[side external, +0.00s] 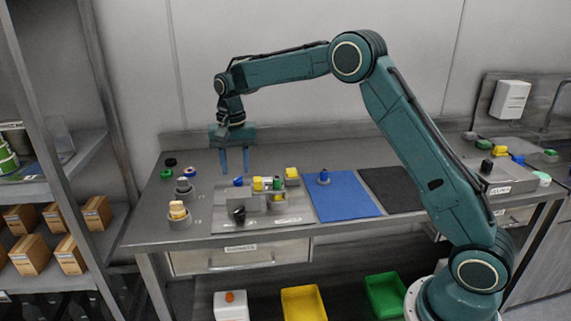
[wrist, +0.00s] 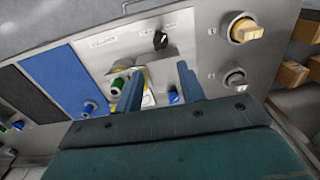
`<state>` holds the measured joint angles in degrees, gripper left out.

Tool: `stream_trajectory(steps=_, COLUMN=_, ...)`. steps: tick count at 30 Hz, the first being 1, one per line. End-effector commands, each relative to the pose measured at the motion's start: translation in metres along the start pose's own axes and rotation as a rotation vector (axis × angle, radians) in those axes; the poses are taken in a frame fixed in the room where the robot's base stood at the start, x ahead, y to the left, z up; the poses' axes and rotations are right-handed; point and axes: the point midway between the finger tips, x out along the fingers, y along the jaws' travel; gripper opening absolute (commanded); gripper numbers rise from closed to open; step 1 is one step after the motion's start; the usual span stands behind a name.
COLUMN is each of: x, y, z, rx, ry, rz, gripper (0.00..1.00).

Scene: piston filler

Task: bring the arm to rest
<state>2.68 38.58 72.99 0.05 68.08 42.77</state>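My gripper (side external: 236,168) hangs from the wrist above the left part of the steel workbench (side external: 300,236), fingers pointing down. Its two blue fingers stand apart with nothing held between them, in the side view and in the wrist view (wrist: 158,85). The fingertips are above and behind the grey fixture (side external: 262,201), which carries yellow, green and blue parts and a black knob (side external: 238,215). My arm is bent, with its elbow high over the bench. Contact between the gripper and anything below does not show.
A blue mat (side external: 345,196) holds one blue-topped part (side external: 323,178); a dark mat (side external: 388,187) beside it looks empty. Grey holders with parts (side external: 180,214) stand left of the fixture. Shelves with boxes are far left. Yellow (side external: 303,303) and green bins sit below the bench.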

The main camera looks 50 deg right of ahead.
Motion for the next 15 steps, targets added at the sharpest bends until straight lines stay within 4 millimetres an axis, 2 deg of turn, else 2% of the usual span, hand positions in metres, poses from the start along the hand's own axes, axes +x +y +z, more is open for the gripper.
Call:
stream_trajectory(steps=8, x=-0.037, y=0.016, z=0.021, rx=-0.067, ry=0.034, rz=-0.029, gripper=0.39)
stream_trajectory(steps=15, x=-0.08, y=0.043, z=0.054, rx=-0.167, ry=0.084, rz=-0.067, gripper=0.39)
